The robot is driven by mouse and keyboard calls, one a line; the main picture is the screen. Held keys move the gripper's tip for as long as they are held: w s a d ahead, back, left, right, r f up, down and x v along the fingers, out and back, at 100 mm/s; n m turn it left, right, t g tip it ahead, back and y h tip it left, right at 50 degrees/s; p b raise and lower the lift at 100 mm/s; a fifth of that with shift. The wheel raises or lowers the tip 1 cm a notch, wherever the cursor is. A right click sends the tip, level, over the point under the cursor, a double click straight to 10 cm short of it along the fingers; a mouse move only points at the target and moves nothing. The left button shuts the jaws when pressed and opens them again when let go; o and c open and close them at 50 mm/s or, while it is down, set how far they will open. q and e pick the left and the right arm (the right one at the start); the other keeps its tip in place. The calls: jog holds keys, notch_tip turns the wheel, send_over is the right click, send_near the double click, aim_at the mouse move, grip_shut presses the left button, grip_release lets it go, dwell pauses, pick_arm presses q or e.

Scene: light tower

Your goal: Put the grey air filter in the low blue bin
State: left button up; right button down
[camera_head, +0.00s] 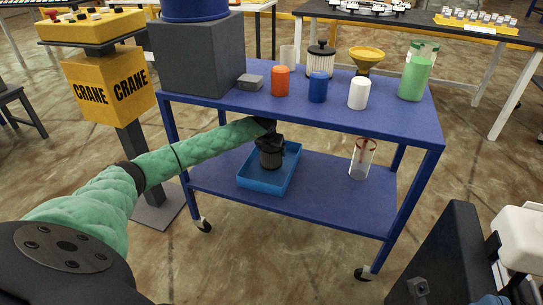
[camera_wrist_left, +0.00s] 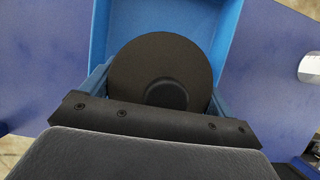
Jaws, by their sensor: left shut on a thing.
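The grey air filter (camera_head: 270,159) is a dark, pleated cylinder, upright at the low blue bin on the cart's lower shelf. My left gripper (camera_head: 268,143) reaches in from above and is shut on it. In the left wrist view the filter's round dark top (camera_wrist_left: 150,65) sits between the blue fingers. The low blue bin (camera_head: 262,187) is a shallow open tray; its inside also shows in the left wrist view (camera_wrist_left: 112,22) around the filter. I cannot tell whether the filter touches the bin floor.
The blue cart's top (camera_head: 400,116) overhangs my left forearm. It carries a grey box (camera_head: 196,55), coloured cylinders, a white filter (camera_head: 320,60) and a yellow funnel (camera_head: 366,59). A clear container (camera_head: 361,160) stands right of the bin. A crane pedestal (camera_head: 112,88) stands left.

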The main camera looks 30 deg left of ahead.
aim_at(271, 152)
pick_arm(q)
notch_tip(271, 152, down, 2)
jog(key=shift+f, duration=0.25)
jog(key=shift+f, duration=0.1)
jog(key=o, duration=1)
jog(key=shift+s+r, duration=0.1)
jog(key=shift+r, duration=0.4)
jog(key=p+v, duration=0.1)
jog(key=v, duration=0.4)
jog(key=shift+v, duration=0.85)
jog(key=shift+f, duration=0.1)
